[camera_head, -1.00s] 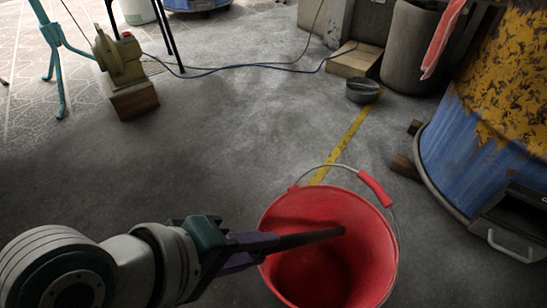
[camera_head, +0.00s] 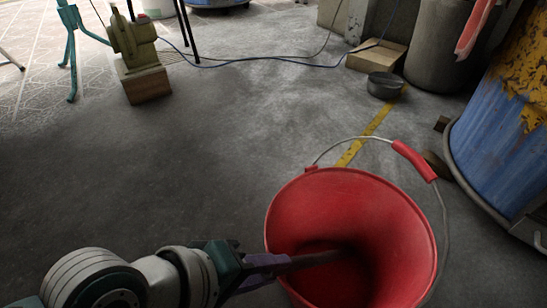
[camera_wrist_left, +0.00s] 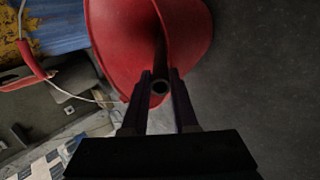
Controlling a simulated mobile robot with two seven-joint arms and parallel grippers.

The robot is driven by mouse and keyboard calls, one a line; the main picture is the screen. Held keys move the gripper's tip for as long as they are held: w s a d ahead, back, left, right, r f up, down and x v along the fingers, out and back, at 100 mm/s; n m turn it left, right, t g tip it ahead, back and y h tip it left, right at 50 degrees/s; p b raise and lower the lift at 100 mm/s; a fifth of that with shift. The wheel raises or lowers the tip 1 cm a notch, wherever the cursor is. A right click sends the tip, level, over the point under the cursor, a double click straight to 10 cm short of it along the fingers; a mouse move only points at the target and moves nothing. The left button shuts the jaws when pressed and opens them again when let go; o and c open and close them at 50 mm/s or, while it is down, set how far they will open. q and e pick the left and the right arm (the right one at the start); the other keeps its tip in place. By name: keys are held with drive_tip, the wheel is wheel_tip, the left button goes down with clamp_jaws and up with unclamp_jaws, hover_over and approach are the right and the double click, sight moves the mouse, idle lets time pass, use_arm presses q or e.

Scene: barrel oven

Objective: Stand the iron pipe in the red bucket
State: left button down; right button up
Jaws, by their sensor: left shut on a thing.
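The red bucket (camera_head: 350,190) stands upright on the floor in the lower middle of the head view, with its handle swung to the right. My left gripper (camera_head: 282,266) is at the bucket's left rim and is shut on the dark iron pipe (camera_head: 318,259). The pipe reaches from the gripper over the bucket's mouth, and its far end is lost in shadow. In the left wrist view the pipe's round near end (camera_wrist_left: 159,88) shows between the two fingers, with the bucket (camera_wrist_left: 115,40) beyond. I cannot tell whether the pipe touches the bucket. My right gripper is not in view.
A rusty blue and yellow barrel (camera_head: 500,130) stands at the right. A greenish machine on a wooden block (camera_head: 145,85) is at the upper left. The floor left of the bucket is clear.

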use_arm(q)
drive_tip(key=c, duration=0.7)
unclamp_jaws()
drive_tip(key=shift+w, duration=0.1)
drive_tip(key=shift+f, duration=0.15)
drive_tip(key=shift+f+b, duration=0.25)
drive_tip(key=shift+b, duration=0.4)
drive_tip(key=s+a+r+m+y+p, duration=0.1)
drive_tip(key=s+a+r+m+p, duration=0.3)
drive_tip(key=r, duration=0.3)
drive_tip(key=s+a+r+m+p, duration=0.1)
drive_tip(key=s+r+m+p, duration=0.15)
drive_tip(key=r+p, duration=0.3)
drive_tip(key=s+a+r+m+y, duration=0.1)
drive_tip(key=s+a+r+y, duration=0.1)
drive_tip(key=a, duration=0.2)
drive_tip(key=s+a+r+m+g+y, duration=0.1)
drive_tip(key=s+a+r, duration=0.1)
drive_tip(key=a, duration=0.1)
drive_tip(key=s+a+r+m+y, duration=0.1)
drive_tip(key=s+a+r+y, duration=0.1)
drive_tip(key=a, duration=0.2)
drive_tip(key=shift+a+r+g+y, duration=0.3)
drive_tip(key=shift+r, duration=0.05)
